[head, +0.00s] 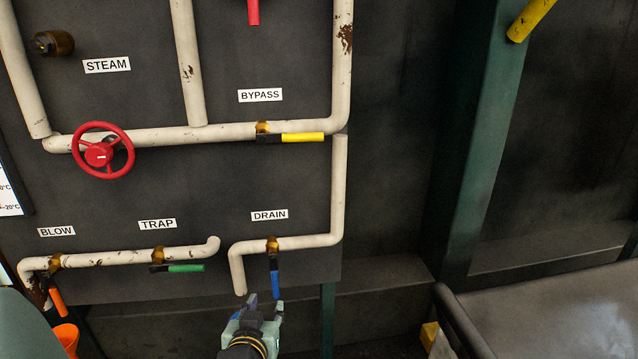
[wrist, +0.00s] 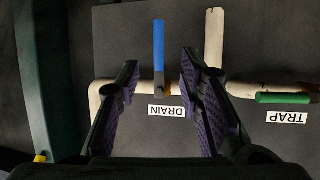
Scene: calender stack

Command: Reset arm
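My gripper (head: 262,309) is low in the head view, just below the blue drain handle (head: 275,278). In the wrist view my gripper (wrist: 160,80) has its two fingers apart with nothing held between them. The blue handle (wrist: 159,45) shows beyond and between the fingertips in that view, which appears upside down. The handle hangs straight down from the drain valve in the head view. Whether a fingertip touches the handle cannot be told.
The dark panel carries white pipes, a red wheel (head: 102,150), a yellow bypass handle (head: 302,137), a green trap handle (head: 186,268) and an orange blow handle (head: 58,302). A green post (head: 482,150) and a dark flat-topped structure (head: 560,315) stand to the right. An orange cone-like object (head: 67,337) is at lower left.

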